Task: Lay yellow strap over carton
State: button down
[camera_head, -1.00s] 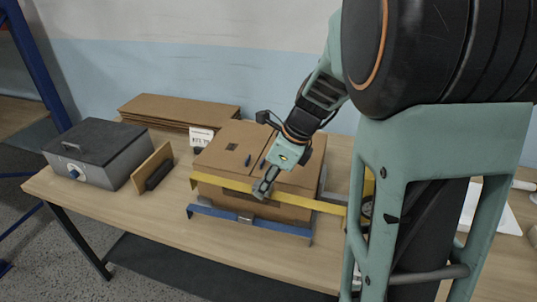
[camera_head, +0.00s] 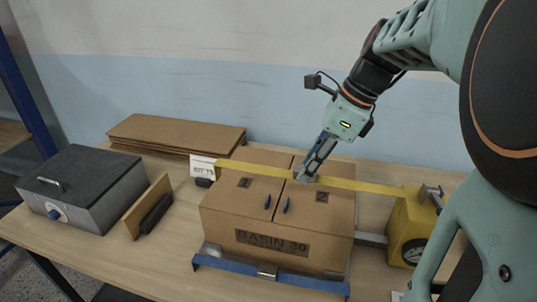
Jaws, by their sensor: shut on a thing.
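The carton (camera_head: 225,217) is a closed brown box marked "BASIN 30" on its front, standing on the table. The yellow strap (camera_head: 363,187) runs from the yellow dispenser (camera_head: 408,230) at the right, leftward across the carton's top, to a free end just past the carton's left side. My gripper (camera_head: 305,177) points down over the middle of the carton's top and is shut on the strap. Whether the strap touches the cardboard there is hard to tell. Two small blue pieces (camera_head: 286,205) stand on the top in front of the strap.
A blue strip with a buckle (camera_head: 266,271) lies along the carton's front base. A grey case (camera_head: 85,187) and an upright brown board with a dark handle (camera_head: 147,207) stand left. Flat cardboard sheets (camera_head: 175,133) lie behind. A small white sign (camera_head: 202,165) stands by the carton's back left.

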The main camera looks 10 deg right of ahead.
jog(key=w+f+p, duration=0.2)
jog(key=w+f, duration=0.2)
jog(key=w, duration=0.5)
send_over(282, 182)
jog(key=s+d, duration=0.1)
jog(key=s, duration=0.1)
jog(key=f, duration=0.4)
jog(key=shift+w+d+f, duration=0.2)
jog(key=shift+f, duration=0.15)
jog(key=shift+w+f, duration=0.45)
jog(key=shift+f, duration=1.6)
jog(key=shift+f, duration=0.1)
jog(key=shift+f, duration=0.15)
jog(key=c, duration=1.7)
grip_release()
jog(key=shift+o, duration=0.2)
